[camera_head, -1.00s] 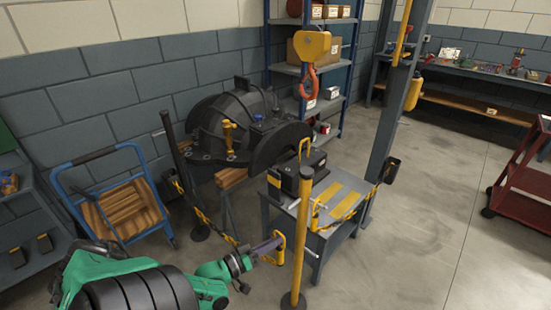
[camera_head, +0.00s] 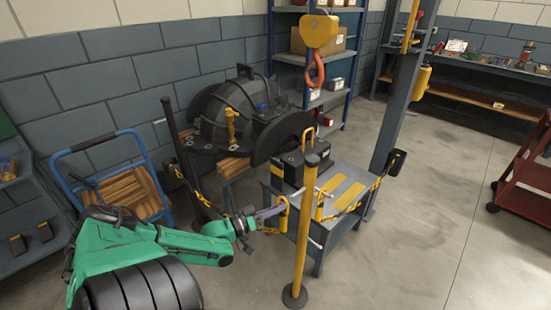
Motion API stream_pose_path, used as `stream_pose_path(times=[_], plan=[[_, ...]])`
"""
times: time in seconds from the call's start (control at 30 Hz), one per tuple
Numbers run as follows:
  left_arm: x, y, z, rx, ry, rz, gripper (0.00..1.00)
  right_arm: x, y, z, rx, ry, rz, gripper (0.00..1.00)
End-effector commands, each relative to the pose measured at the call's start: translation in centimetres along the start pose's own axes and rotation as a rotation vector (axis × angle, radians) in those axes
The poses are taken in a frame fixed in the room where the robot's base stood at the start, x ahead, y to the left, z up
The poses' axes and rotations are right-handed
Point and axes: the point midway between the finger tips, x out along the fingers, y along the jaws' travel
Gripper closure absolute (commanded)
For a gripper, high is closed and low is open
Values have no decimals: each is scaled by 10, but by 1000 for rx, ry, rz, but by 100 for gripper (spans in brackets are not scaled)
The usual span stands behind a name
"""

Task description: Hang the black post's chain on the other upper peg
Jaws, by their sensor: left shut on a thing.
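The black post (camera_head: 178,140) stands at the left of the black casing. Its yellow-and-black chain (camera_head: 204,201) sags from it towards my left gripper (camera_head: 271,212). The gripper is shut on the chain's yellow end handle (camera_head: 284,214), just left of the yellow post (camera_head: 305,225). A second chain (camera_head: 362,198) comes from the right, and its yellow end handle (camera_head: 320,204) hangs at a pale upper peg (camera_head: 325,191) on the grey bench's near side. Another pale peg (camera_head: 315,243) shows lower down, partly behind the yellow post. The other upper peg cannot be made out. My right gripper is out of view.
The grey bench (camera_head: 342,212) carries a black box (camera_head: 292,170). The black casing (camera_head: 232,120) stands behind, with an orange crane hook (camera_head: 314,72) above. A blue trolley (camera_head: 125,190) stands left and a red cart (camera_head: 525,180) right. The floor between bench and cart is clear.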

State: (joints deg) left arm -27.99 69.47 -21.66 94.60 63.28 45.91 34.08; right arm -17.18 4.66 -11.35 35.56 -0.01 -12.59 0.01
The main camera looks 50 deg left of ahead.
Motion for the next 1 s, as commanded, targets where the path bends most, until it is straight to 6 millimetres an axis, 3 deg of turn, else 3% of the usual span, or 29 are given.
stream_pose_path(times=[0.17, 0.53, 1.0], plan=[[10, -4, 1, 1, 1, 1, 100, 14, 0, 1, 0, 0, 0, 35], [22, -4, 0, -1, 1, 0, 100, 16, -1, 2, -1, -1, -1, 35], [22, -4, -1, 0, 0, -1, 100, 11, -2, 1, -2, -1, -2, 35]])
